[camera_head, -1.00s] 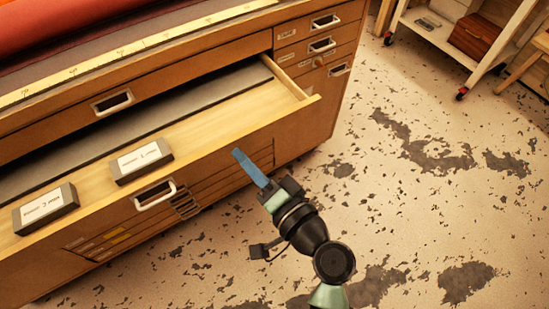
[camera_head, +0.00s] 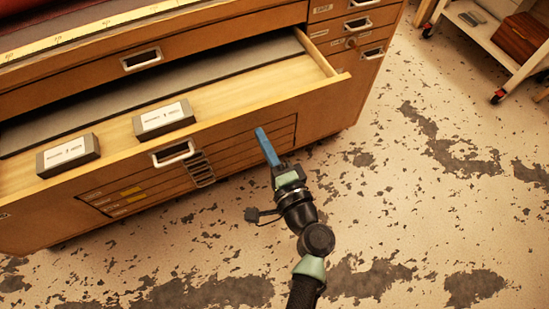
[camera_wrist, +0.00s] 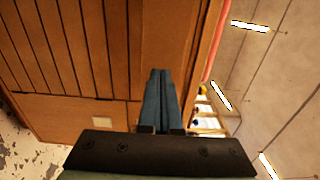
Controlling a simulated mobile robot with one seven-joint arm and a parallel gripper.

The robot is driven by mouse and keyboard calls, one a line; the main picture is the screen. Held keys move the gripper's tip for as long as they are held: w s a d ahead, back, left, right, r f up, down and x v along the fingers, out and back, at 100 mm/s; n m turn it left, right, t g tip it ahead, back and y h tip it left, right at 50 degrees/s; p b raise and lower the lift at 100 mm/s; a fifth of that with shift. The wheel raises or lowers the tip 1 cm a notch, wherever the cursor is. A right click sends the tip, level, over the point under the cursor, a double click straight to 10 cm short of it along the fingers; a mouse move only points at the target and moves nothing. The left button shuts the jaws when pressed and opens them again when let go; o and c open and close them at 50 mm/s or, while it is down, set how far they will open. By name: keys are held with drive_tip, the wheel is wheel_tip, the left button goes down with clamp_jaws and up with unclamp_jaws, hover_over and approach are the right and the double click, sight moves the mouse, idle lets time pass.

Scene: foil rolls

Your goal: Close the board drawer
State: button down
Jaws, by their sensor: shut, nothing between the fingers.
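The board drawer (camera_head: 240,110) is a wide wooden drawer pulled well out of the cabinet. Its front has a metal handle (camera_head: 173,152) left of my gripper. Two grey labelled blocks, one at the left (camera_head: 68,155) and one nearer the middle (camera_head: 163,120), rest in it, near the front edge. My gripper (camera_head: 262,132) has blue fingers, shut and empty.
The cabinet has another drawer above with a handle (camera_head: 141,60), and small drawers at the upper right (camera_head: 358,23). A white wheeled shelf (camera_head: 505,62) holding a brown box (camera_head: 524,38) stands at the far right. The speckled floor (camera_head: 430,210) right of the cabinet is clear.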

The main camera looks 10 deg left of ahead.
drive_tip(key=shift+x, duration=1.3)
